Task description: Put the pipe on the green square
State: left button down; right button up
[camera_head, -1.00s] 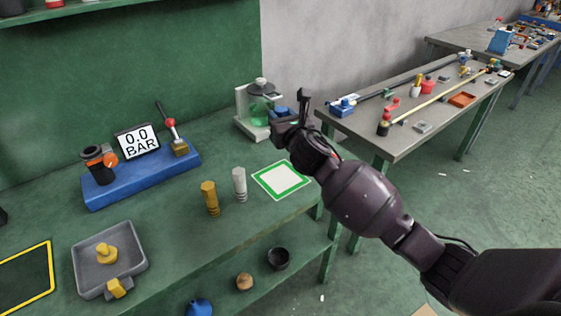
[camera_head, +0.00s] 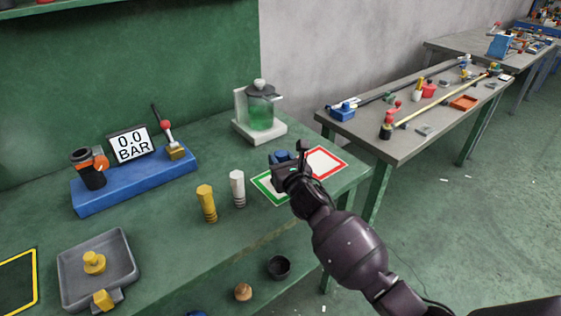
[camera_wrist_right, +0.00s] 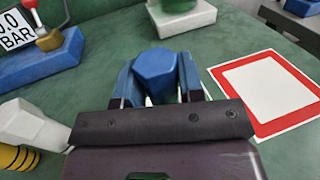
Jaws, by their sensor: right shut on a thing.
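The green square (camera_head: 264,192), a white card with a green border, lies on the green workbench near its right end. My right gripper (camera_head: 283,161) is over it and hides much of it. The gripper is shut on a blue piece with a six-sided top, the only thing I can take for the pipe (camera_wrist_right: 157,70). In the right wrist view the blue fingers of the right gripper (camera_wrist_right: 158,85) flank it on both sides. Its lower end is hidden, so I cannot tell whether it touches the card. My left gripper is not in view.
A red-bordered square (camera_head: 327,162) lies just right of the green one. A white and a yellow cylinder (camera_head: 206,204) stand to the left. A jug of green liquid (camera_head: 261,108) stands behind. A blue gauge stand (camera_head: 130,185) and grey tray (camera_head: 75,270) are farther left.

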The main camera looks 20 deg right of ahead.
jog(key=shift+r, duration=0.15)
jog(key=shift+f, duration=0.25)
jog(key=o, duration=1)
jog(key=shift+r, duration=0.2)
jog(key=s, duration=0.4)
jog(key=s+p, duration=0.1)
jog(key=s, duration=0.3)
jog(key=s+d, duration=0.1)
jog(key=s, duration=0.3)
